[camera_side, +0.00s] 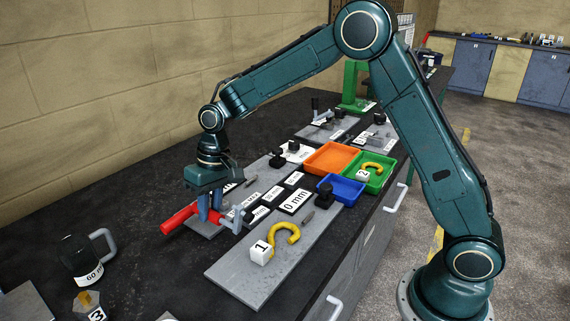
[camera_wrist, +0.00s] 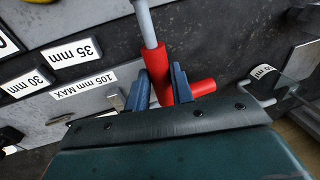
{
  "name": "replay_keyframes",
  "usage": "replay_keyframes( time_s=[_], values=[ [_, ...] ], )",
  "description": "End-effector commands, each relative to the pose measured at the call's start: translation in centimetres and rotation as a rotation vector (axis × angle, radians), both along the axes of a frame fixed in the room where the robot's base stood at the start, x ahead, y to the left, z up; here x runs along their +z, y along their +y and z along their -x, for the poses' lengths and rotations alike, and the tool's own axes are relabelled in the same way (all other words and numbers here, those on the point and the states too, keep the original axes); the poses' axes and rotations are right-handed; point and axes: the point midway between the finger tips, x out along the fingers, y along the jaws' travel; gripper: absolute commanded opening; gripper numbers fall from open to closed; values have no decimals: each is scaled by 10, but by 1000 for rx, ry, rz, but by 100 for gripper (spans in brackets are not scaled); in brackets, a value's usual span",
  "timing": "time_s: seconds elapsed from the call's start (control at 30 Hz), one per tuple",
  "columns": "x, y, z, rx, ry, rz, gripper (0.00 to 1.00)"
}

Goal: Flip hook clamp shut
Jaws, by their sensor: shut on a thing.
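A clamp with a red handle (camera_side: 180,218) and a grey metal part (camera_side: 237,219) stands at the left end of a grey plate. My gripper (camera_side: 210,217) points down over it, with its blue fingers on either side of the red part. In the wrist view my gripper (camera_wrist: 161,80) is shut on the red handle (camera_wrist: 156,65), whose red side bar (camera_wrist: 203,87) sticks out to the right. A grey rod (camera_wrist: 146,22) runs up from the red part. The clamp's base and hook are mostly hidden behind my gripper.
A yellow hook (camera_side: 287,234) with a white cube marked 1 (camera_side: 261,252) lies on the near grey plate (camera_side: 232,282). Orange (camera_side: 331,158), green (camera_side: 377,186) and blue (camera_side: 336,193) trays stand to the right.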

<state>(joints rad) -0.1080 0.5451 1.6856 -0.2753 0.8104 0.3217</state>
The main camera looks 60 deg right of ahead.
Motion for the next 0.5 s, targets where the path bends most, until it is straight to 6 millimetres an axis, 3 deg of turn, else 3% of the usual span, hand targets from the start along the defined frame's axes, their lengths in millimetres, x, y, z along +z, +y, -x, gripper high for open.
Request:
replay_keyframes(
  time_s=[0.5],
  values=[
    [24, 0, 10, -1, -292, 1, 0]
  ],
)
